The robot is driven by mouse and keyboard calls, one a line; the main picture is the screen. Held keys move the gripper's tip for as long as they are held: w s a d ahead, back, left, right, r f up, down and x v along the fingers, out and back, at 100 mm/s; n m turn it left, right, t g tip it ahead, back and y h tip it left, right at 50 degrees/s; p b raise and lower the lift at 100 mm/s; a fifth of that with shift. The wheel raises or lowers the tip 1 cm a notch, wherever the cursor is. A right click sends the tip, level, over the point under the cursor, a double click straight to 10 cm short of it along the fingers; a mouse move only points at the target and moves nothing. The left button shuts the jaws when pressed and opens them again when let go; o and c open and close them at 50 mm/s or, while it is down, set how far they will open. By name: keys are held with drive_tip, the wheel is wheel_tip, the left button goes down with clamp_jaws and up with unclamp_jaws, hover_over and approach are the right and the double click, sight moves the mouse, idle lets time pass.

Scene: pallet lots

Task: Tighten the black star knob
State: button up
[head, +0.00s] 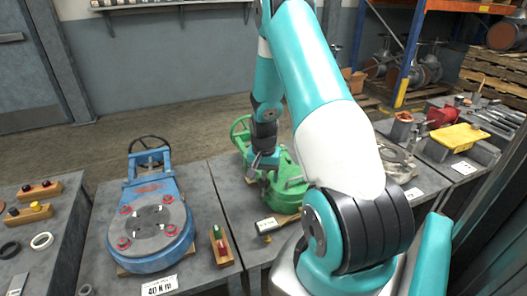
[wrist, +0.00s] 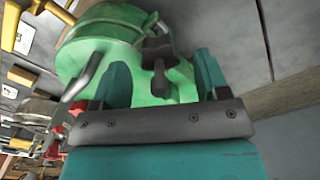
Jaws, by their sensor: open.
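A green valve body (head: 290,190) stands on the middle bench, and its rounded green housing (wrist: 92,50) fills the upper part of the wrist view. A dark knob-like part with a short stem (wrist: 158,48) sits against the green housing; I cannot tell whether it has a star shape. My gripper (wrist: 163,75) is open, its two teal fingers on either side of the dark part's lower end, with no clear contact. In the head view my gripper (head: 262,163) is at the valve's left side, and the knob is hard to make out there.
A blue valve (head: 152,215) with red-capped bolts lies on the left bench (head: 100,255). Beside it is a wooden block with coloured buttons (head: 220,246). A small boxed gauge (head: 267,226) lies in front of the green valve.

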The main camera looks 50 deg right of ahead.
wheel_tip(320, 180, up, 16)
drive_tip(key=shift+f, duration=0.15)
idle(0.6)
